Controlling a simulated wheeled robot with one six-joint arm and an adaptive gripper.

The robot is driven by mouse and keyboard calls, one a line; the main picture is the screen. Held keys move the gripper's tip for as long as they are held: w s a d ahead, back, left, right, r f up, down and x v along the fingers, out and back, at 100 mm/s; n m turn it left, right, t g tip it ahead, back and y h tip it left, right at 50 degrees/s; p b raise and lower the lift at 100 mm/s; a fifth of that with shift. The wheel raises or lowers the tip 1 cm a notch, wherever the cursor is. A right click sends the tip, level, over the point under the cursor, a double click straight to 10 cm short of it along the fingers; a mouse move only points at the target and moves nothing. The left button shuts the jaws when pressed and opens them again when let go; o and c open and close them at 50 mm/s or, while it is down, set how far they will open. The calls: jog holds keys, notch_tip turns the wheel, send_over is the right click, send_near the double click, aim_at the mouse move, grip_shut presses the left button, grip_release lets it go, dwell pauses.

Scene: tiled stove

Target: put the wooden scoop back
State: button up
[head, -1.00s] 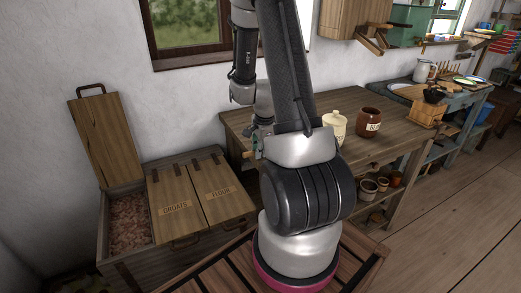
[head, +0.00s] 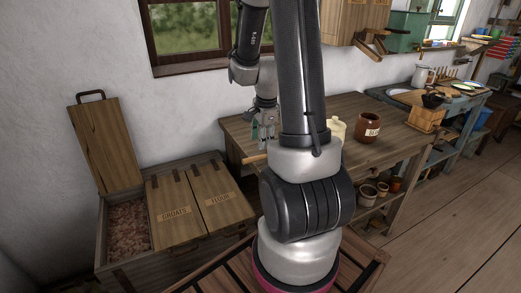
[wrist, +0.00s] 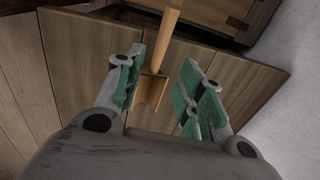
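The wooden scoop (wrist: 150,92) shows in the wrist view with its broad end near my left finger and its pale handle pointing away toward the top. In the head view its handle (head: 254,158) shows at the left edge of the workbench (head: 234,126); the rest is hidden behind my arm. My gripper (wrist: 166,82) is open with nothing between its green-padded fingers, and the scoop is beyond them. In the head view my gripper (head: 263,133) is above the bench's left end. Whether the scoop rests fully on the bench is unclear.
A chest (head: 179,245) stands left of the bench. Its left lid (head: 104,143) is up, showing brown contents; the GROATS (head: 174,212) and FLOUR (head: 219,199) lids are shut. A brown jar (head: 367,127) and a partly hidden cream jar (head: 337,128) stand on the bench.

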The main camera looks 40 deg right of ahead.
jog(key=s+a+r+n+t, duration=0.1)
jog(key=s+a+r+n, duration=0.3)
jog(key=r, duration=0.3)
jog(key=s+a+r+n, duration=0.1)
jog(key=a+r+n, duration=0.35)
jog(key=r, duration=0.25)
jog(key=s+a+r+n, duration=0.3)
jog(key=s+n, duration=0.2)
jog(key=n, duration=0.1)
jog(key=s+a+r+n, duration=0.3)
jog(key=s+n, duration=0.3)
jog(key=shift+t+y, duration=0.3)
jog(key=shift+t, duration=0.1)
jog(key=shift+w, duration=0.1)
